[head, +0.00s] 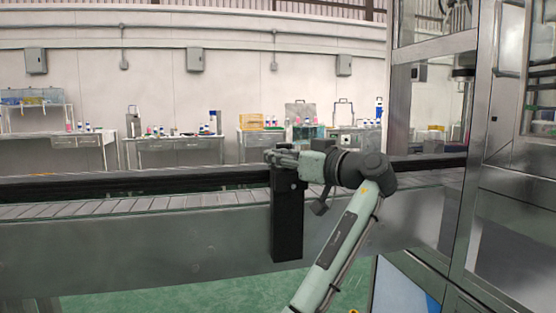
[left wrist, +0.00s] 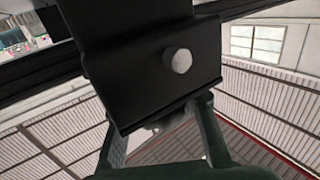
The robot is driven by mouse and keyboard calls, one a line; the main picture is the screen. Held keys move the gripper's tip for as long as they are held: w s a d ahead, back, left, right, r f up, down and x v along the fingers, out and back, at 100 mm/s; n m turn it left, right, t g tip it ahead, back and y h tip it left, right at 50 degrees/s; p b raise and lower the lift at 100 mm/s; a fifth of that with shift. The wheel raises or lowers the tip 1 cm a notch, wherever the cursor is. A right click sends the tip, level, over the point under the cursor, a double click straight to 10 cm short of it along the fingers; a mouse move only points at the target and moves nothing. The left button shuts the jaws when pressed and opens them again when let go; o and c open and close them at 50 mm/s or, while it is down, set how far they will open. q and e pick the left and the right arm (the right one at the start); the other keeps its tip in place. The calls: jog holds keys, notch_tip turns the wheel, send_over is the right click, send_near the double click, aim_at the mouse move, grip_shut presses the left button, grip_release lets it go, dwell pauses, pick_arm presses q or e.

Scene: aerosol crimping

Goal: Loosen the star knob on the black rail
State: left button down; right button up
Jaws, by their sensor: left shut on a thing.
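My left gripper (head: 280,157) is at the bracket's top. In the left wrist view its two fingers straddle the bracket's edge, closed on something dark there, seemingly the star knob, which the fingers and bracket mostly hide. My right gripper is not in view.
A metal-framed machine (head: 490,190) stands close on the right. Benches (head: 180,146) with bottles line the far wall. Green floor (head: 190,300) lies open in front.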

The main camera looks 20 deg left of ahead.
pick_arm(q)
jog(key=shift+s+n+g+y, duration=0.15)
jog(key=shift+n+g+y, duration=0.2)
jog(key=shift+g, duration=0.25)
jog(key=shift+a, duration=0.1)
jog(key=c, duration=1)
grip_release()
jog(key=shift+c, duration=0.2)
jog(key=v, duration=1.2)
